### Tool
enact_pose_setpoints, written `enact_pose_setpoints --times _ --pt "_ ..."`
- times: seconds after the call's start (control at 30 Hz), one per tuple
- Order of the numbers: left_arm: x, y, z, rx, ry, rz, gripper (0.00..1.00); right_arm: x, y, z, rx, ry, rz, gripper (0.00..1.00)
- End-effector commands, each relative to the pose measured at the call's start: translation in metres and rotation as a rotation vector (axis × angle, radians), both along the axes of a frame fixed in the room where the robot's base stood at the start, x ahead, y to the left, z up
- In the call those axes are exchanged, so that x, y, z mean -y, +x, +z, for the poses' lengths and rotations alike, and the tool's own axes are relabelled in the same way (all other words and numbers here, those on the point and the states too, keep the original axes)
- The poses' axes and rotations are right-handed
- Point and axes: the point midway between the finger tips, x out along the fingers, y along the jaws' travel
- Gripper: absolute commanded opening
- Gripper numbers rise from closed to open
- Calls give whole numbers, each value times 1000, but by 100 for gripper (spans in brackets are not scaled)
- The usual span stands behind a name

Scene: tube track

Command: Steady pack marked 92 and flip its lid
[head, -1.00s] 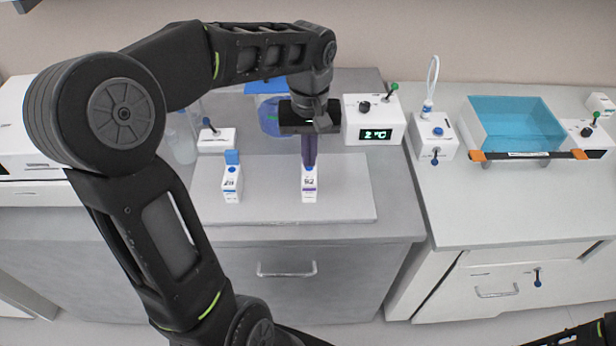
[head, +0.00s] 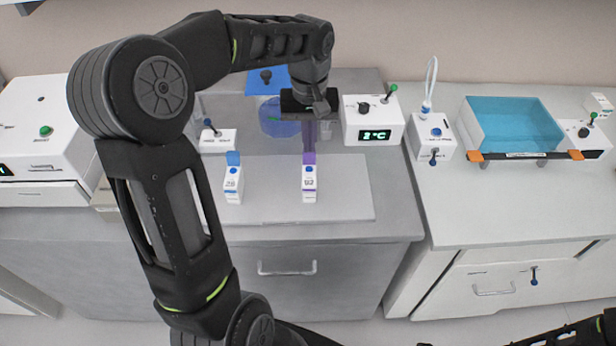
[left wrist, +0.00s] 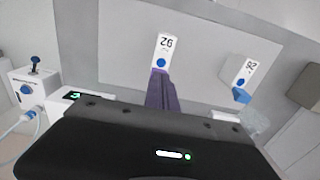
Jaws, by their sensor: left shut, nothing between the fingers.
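The pack marked 92 (head: 309,183) stands upright on the grey mat, a slim white carton with a blue dot and a purple stripe. Its purple lid (head: 309,158) appears raised at the back of its top. The pack also shows in the left wrist view (left wrist: 164,50), just beyond my fingers. My left gripper (head: 309,146) points down above and behind the pack, shut and empty, its purplish fingers close to the lid. I cannot tell whether they touch it. My right gripper is out of view; only a piece of that arm shows at the lower right.
A similar pack (head: 233,184) with a raised blue lid stands to the left on the same mat (head: 348,190). Behind are a display box (head: 374,122), a small lever box (head: 216,140) and a blue-lidded container (head: 266,82). The mat's right side is clear.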

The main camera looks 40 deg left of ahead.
Motion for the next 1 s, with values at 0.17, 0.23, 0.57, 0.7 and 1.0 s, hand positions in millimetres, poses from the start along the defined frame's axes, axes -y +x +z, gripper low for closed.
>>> enact_pose_setpoints --times 0.17,0.23,0.57,0.7,1.0 --pt "-6 9 1 -1 -1 0 0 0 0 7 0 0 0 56" --pt "-9 13 1 -1 -1 0 0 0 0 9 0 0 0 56" --pt "-20 29 1 -1 -1 1 0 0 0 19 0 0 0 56" --pt "-25 35 1 -1 -1 0 0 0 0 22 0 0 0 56" --pt "-27 37 0 0 0 0 0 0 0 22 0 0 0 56"
